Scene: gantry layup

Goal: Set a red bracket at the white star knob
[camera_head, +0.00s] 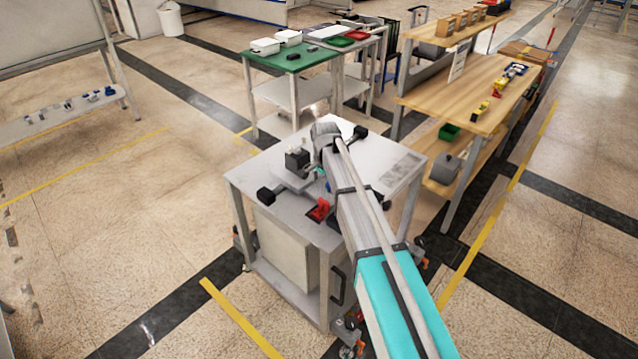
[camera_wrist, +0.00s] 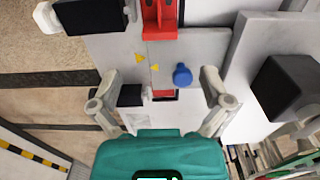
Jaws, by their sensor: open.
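A red bracket (camera_wrist: 160,20) lies on the grey plate at the top of the wrist view, cut by the picture edge. Something red (camera_head: 318,210) shows on the cart in the head view, beside my arm. My gripper (camera_wrist: 160,84) is open above the plate, its two fingers spread, and the bracket is beyond the fingertips. A second small red piece (camera_wrist: 163,93) shows between the fingers. I cannot clearly make out a white star knob; a pale rounded part (camera_wrist: 45,17) at the top left may be one. In the head view my arm hides the gripper.
A blue knob (camera_wrist: 182,75) stands near the right finger, and a black block (camera_wrist: 287,86) is at the right. The cart (camera_head: 400,165) carries black-ended fixtures. A green-topped table (camera_head: 270,62) and wooden shelves (camera_head: 440,85) stand behind. Floor is open at left.

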